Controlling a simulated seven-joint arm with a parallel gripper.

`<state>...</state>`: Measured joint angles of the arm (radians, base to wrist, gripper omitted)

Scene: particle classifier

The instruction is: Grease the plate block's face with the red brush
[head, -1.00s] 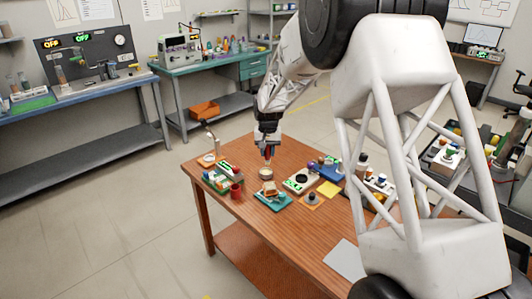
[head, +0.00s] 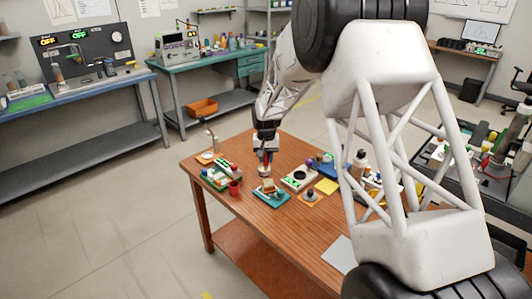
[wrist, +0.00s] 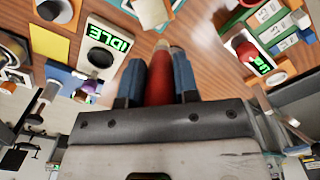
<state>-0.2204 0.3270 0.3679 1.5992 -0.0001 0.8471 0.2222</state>
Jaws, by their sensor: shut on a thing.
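My gripper (head: 265,157) is shut on the red brush, seen between the blue-grey fingers in the wrist view (wrist: 160,80). In the wrist view the plate block (wrist: 152,12) shows at the top edge, beyond the brush.
A device reading IDLE (wrist: 105,45) stands right of the tub in the head view. A yellow pad (head: 327,186) lies to the right.

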